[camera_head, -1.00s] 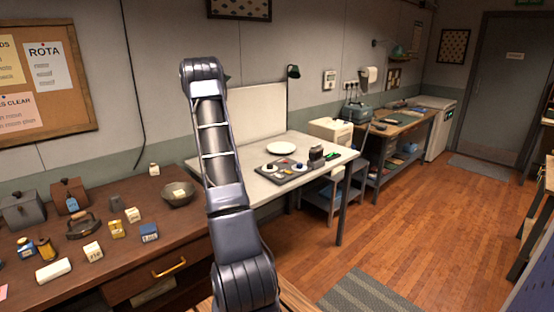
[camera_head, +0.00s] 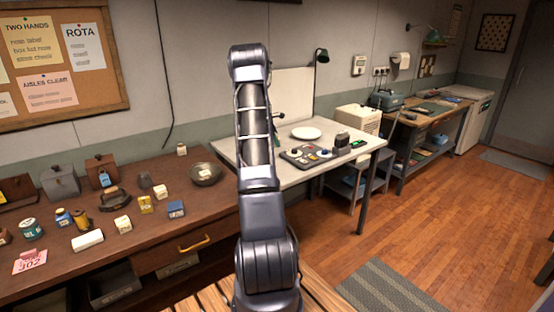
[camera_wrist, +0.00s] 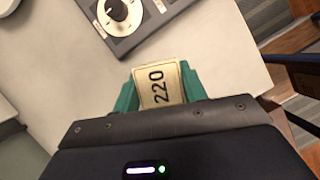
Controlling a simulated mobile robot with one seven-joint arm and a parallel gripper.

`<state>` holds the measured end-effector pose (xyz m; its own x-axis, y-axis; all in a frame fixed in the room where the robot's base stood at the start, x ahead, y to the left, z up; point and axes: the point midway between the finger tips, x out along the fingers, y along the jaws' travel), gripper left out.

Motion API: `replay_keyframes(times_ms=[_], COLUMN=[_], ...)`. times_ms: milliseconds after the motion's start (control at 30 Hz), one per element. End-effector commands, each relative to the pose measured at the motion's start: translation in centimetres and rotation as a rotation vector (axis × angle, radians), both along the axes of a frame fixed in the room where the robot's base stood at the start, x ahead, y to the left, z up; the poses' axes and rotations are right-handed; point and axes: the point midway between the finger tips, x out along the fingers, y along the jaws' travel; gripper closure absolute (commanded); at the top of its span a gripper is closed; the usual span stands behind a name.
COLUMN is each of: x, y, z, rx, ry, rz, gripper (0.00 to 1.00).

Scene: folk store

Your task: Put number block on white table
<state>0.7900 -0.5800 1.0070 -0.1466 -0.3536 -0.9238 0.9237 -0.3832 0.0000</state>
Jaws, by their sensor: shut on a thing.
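In the head view the white table (camera_head: 235,150) stands against the wall behind my arm. My gripper is hard to make out there, and the block is hidden.
A grey control panel (camera_head: 318,152) with dials and a white plate (camera_head: 306,133) occupy the white table; the panel also shows in the wrist view (camera_wrist: 125,45). At left, a brown counter (camera_head: 150,240) carries several small blocks, boxes and a bowl (camera_head: 206,174).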

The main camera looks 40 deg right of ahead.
Motion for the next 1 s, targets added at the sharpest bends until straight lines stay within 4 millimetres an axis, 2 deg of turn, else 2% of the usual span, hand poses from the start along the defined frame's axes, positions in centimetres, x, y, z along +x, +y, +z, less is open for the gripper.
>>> replay_keyframes(times_ms=[100,300,567,833,1000], x=[0.0,0.0,0.0,0.0,0.0], y=[0.1,0.0,0.0,0.0,0.0], z=[-2.8,-5.9,-7.4,-10.8,-11.1], rx=[0.002,0.000,0.000,0.001,0.000], ry=[0.004,0.000,0.000,0.001,0.000], rz=[0.001,0.001,0.001,0.001,0.000], gripper=[0.80,0.80,0.80,0.80,0.80])
